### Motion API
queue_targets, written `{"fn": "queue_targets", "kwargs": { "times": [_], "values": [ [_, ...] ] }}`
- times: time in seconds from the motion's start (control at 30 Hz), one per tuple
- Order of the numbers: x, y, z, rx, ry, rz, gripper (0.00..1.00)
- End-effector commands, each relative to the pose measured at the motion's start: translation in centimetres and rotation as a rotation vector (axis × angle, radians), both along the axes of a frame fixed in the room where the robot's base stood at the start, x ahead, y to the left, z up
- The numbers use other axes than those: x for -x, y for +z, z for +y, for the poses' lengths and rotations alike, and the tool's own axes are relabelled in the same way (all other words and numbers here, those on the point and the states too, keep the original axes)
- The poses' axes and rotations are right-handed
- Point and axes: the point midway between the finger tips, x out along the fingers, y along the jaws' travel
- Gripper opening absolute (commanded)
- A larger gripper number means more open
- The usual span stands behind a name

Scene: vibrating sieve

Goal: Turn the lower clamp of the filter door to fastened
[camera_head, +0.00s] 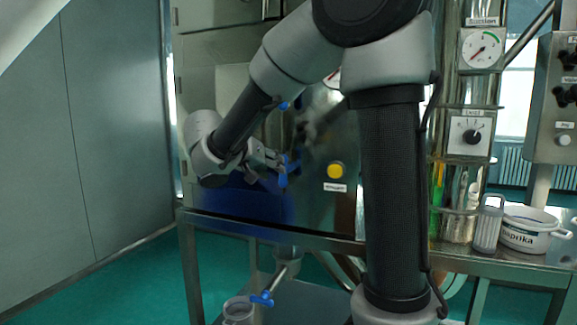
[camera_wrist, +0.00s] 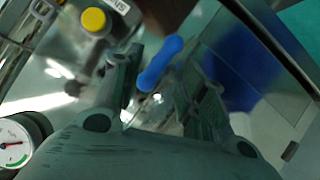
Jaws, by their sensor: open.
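The lower clamp (camera_head: 284,176) has a blue handle and sits low on the front of the metal cabinet. In the wrist view the blue clamp handle (camera_wrist: 158,66) lies slanted between the two fingers. My gripper (camera_head: 268,165) is at this clamp, and its fingers show open in the wrist view (camera_wrist: 168,72), one on each side of the handle. I cannot tell whether a finger touches it. Another blue clamp (camera_head: 284,106) shows higher up, partly behind my arm. The shiny cabinet front (camera_head: 320,130) is partly hidden by my arm, so the filter door's edges are unclear.
A yellow button (camera_head: 336,170) is right of the clamp; it also shows in the wrist view (camera_wrist: 93,19). A blue-handled valve (camera_head: 262,299) hangs below over a clear container (camera_head: 238,311). A paprika tub (camera_head: 530,230) and a shaker (camera_head: 488,224) stand at right.

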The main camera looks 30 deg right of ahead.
Motion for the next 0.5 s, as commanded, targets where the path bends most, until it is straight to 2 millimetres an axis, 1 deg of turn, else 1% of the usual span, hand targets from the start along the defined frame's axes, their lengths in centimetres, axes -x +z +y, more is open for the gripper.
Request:
{"fn": "queue_targets", "kwargs": {
  "times": [0.03,0.07,0.1,0.2,0.37,0.5],
  "values": [
    [-0.5,1.1,0.1,-0.008,-0.029,-0.105,0.41],
    [-0.7,1.5,0.1,-0.018,-0.049,-0.162,0.41],
    [-0.8,1.9,0.1,-0.033,-0.072,-0.226,0.41],
    [-0.8,2.1,0.1,-0.074,-0.125,-0.331,0.41],
    [-1.1,1.7,-0.7,-0.098,-0.155,-0.382,0.41],
    [-1.9,0.8,-2.7,-0.099,-0.159,-0.380,0.41]
  ]
}}
